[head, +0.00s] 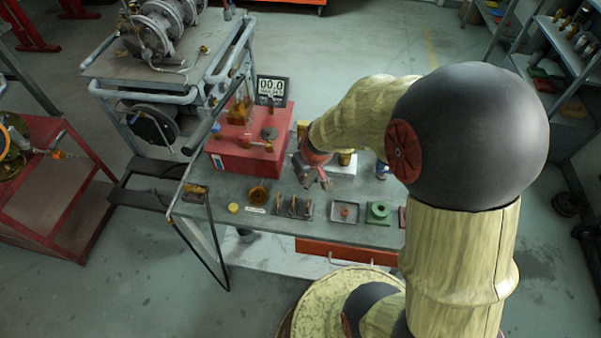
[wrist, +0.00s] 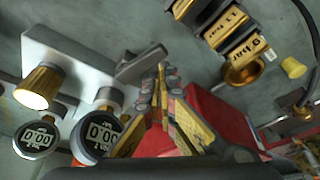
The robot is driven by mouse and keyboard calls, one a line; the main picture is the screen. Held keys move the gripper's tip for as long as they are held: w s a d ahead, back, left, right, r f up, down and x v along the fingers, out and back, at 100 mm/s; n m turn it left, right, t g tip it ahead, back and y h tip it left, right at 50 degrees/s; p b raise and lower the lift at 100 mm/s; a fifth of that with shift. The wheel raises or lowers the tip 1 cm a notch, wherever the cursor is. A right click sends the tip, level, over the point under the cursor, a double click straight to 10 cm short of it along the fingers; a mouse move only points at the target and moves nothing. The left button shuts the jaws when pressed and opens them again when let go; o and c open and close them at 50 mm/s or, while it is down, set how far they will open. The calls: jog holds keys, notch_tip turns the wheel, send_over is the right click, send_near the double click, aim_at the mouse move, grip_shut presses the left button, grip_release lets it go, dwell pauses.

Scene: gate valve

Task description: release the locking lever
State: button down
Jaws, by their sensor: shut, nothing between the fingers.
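My gripper (head: 318,182) is above the workbench, in front of a pale block (head: 342,168) with brass fittings. In the wrist view its two fingers (wrist: 161,78) meet at the tips, shut and empty. A flat dark grey lever-like bar (wrist: 140,63) lies at the edge of the pale block (wrist: 75,58), just left of the fingertips. I cannot tell whether the fingertips touch it, nor surely whether it is the locking lever. A brass fitting (wrist: 40,86) sticks out of the block. My arm and gripper hide part of the block in the head view.
Two round gauges (wrist: 36,139) (wrist: 98,134) read 0.0. A red box (head: 250,150) with a display (head: 272,90) behind stands left of my gripper. Small trays and a green part (head: 378,211) line the bench's front. A red cart (head: 50,195) stands at left.

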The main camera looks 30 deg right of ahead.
jog(key=shift+a, duration=0.1)
jog(key=shift+s+a+p, duration=0.2)
jog(key=shift+a+p, duration=0.25)
jog(key=shift+a, duration=0.25)
